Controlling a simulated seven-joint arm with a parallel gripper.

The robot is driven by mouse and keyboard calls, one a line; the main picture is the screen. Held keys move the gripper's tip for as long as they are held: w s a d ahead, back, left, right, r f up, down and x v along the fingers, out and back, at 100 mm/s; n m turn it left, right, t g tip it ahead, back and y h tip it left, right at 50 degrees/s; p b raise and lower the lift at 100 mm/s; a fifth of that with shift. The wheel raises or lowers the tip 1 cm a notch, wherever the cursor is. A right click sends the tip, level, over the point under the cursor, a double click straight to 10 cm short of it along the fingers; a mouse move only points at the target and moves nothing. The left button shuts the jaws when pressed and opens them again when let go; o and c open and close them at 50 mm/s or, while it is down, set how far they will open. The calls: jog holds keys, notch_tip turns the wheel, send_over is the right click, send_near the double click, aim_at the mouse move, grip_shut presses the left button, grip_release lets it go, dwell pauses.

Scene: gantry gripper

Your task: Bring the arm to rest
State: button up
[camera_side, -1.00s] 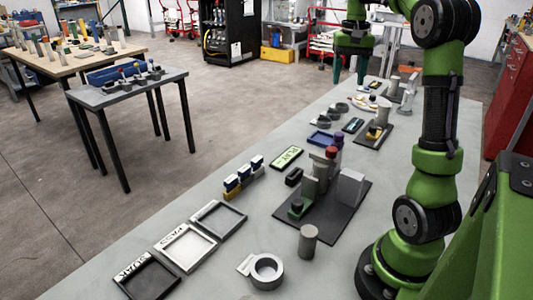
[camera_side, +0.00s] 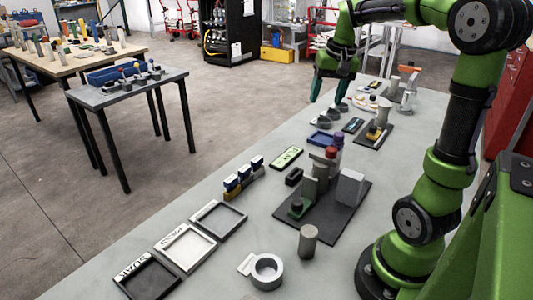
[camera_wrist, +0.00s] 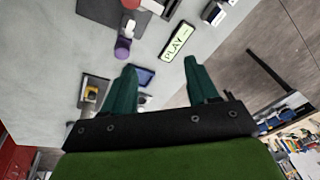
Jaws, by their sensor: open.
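My gripper (camera_side: 327,90) is in the upper middle of the side view, above the far part of the long grey bench (camera_side: 225,265). Its two green fingers point down and stand apart with nothing between them. In the wrist view my gripper (camera_wrist: 165,75) also shows open and empty. Past the fingertips there are the bench top, a green-and-white "PLAY" sign (camera_wrist: 180,42) and a purple cylinder (camera_wrist: 122,48). In the side view the fingertips appear near some grey round parts, but I cannot tell the gap.
A dark plate (camera_side: 345,222) with grey blocks and cylinders stands mid-bench. Three square trays, including a white one (camera_side: 187,247), line the front left edge. A grey ring (camera_side: 266,268) and a cylinder (camera_side: 308,241) stand nearby. Two tables stand at the left across open floor.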

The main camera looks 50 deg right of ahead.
jog(key=s+a+f+n+t+y, duration=0.1)
jog(key=s+a+n+t, duration=0.1)
jog(key=a, duration=1)
jog(key=s+a+f+n+t+y, duration=0.1)
jog(key=s+a+n, duration=0.3)
jog(key=a, duration=0.8)
jog(key=shift+s+t+y, duration=0.2)
jog(key=shift+t+y, duration=0.1)
jog(key=shift+t, duration=0.6)
